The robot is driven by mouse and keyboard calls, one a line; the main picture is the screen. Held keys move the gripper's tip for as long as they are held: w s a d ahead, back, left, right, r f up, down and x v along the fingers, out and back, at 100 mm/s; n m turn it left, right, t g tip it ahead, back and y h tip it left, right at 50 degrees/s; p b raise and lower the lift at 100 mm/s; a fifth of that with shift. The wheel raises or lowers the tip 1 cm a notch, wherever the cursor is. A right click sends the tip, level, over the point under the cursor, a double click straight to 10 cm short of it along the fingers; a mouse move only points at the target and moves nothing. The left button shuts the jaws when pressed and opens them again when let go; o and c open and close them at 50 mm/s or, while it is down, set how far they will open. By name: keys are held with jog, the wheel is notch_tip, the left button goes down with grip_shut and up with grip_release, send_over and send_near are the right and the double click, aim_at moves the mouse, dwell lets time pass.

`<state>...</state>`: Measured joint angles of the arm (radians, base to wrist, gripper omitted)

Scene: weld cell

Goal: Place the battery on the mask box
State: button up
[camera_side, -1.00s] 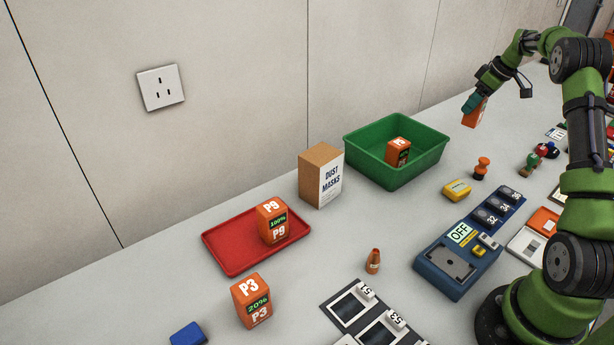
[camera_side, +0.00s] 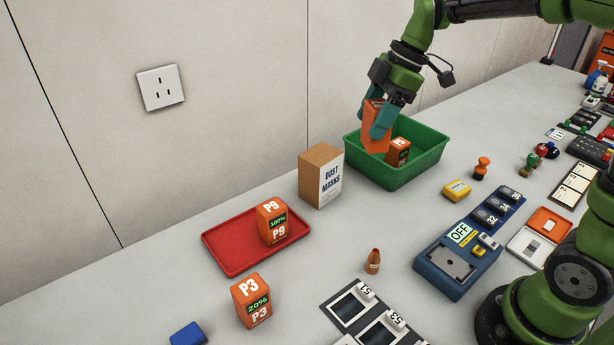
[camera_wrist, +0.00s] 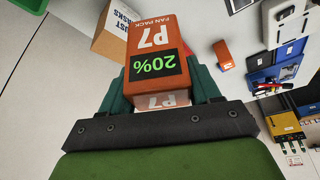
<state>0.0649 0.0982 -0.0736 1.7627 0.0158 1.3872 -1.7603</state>
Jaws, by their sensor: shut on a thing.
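My gripper (camera_side: 378,122) is shut on an orange battery (camera_side: 373,135). In the wrist view this battery (camera_wrist: 157,60) reads "P7", "FAN PACK" and "20%" between the fingers (camera_wrist: 160,95). In the side view it hangs in front of or over the left part of the green bin; the exact height is hard to tell. The mask box (camera_side: 321,177), a brown carton with a white "DUST MASKS" label, stands upright on the table left of the bin. Its top is bare. In the wrist view the box (camera_wrist: 115,30) is partly hidden behind the held battery.
The green bin (camera_side: 425,169) holds another orange battery (camera_side: 398,152). A red tray (camera_side: 228,246) carries battery P9 (camera_side: 271,221); battery P3 (camera_side: 251,300) stands in front of it. A blue device (camera_side: 450,265) reading "OFF" and an orange cone-shaped piece (camera_side: 373,261) lie to the front right.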

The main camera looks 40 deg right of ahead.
aim_at(373, 142)
jog(key=shift+s+a+f+n, duration=0.25)
jog(key=shift+s+a+f, duration=0.1)
jog(key=shift+s+f, duration=0.25)
jog(key=shift+s+a+f+n, duration=0.25)
jog(key=shift+s+a+f, duration=0.1)
jog(key=shift+s+f, duration=0.2)
jog(key=shift+w+a+f, duration=0.2)
jog(key=shift+w+f, duration=0.6)
jog(key=shift+w, duration=1.7)
jog(key=shift+w+a+f, duration=0.25)
jog(key=shift+w+f, duration=0.6)
jog(key=shift+w, duration=1.7)
jog(key=shift+w+a+f, duration=0.2)
jog(key=shift+w+f, duration=0.6)
jog(key=shift+w, duration=1.7)
jog(key=o, duration=1.3)
jog(key=shift+f+g, duration=0.2)
jog(key=shift+g, duration=0.1)
